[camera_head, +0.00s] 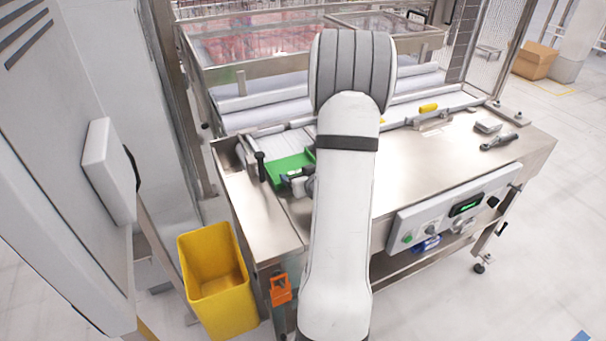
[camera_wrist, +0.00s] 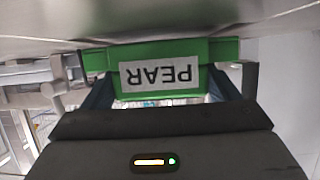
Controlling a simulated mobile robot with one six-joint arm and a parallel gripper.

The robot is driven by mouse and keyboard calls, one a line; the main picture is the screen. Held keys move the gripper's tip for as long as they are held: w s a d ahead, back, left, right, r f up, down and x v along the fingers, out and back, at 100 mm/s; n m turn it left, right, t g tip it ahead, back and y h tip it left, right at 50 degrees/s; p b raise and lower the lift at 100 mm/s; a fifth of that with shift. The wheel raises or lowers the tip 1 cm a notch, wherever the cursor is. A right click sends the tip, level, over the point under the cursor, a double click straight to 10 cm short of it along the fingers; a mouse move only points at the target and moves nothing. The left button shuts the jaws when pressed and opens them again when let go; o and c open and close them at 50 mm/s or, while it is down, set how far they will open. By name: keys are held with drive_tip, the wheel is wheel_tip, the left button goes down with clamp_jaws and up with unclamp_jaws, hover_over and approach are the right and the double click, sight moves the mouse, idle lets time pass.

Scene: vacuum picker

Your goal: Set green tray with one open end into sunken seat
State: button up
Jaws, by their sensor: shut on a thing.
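The green tray (camera_head: 287,168) is at the left end of the steel worktop in the head view, partly hidden by my arm and gripper. In the wrist view the green tray (camera_wrist: 215,52) shows a white label (camera_wrist: 158,75) reading PEAR, upside down. My gripper (camera_wrist: 160,92) is shut on the tray, with a dark finger at each side of the labelled end. In the head view my gripper (camera_head: 299,182) is at the tray's near side. The sunken seat cannot be made out. I cannot tell whether the tray touches the surface below it.
A black upright handle (camera_head: 260,166) stands close left of the tray. A yellow bin (camera_head: 215,278) is on the floor below. A control panel (camera_head: 450,213) is on the table front. Tools (camera_head: 498,141) lie at the right; the middle right worktop is clear.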

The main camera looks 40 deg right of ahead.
drive_tip(key=shift+f, duration=0.15)
drive_tip(key=o, duration=1)
drive_tip(key=shift+s, duration=0.1)
drive_tip(key=shift+c, duration=0.2)
drive_tip(key=shift+s, duration=0.1)
drive_tip(key=v, duration=0.7)
drive_tip(key=shift+s+r+b, duration=0.2)
drive_tip(key=shift+r+b, duration=0.1)
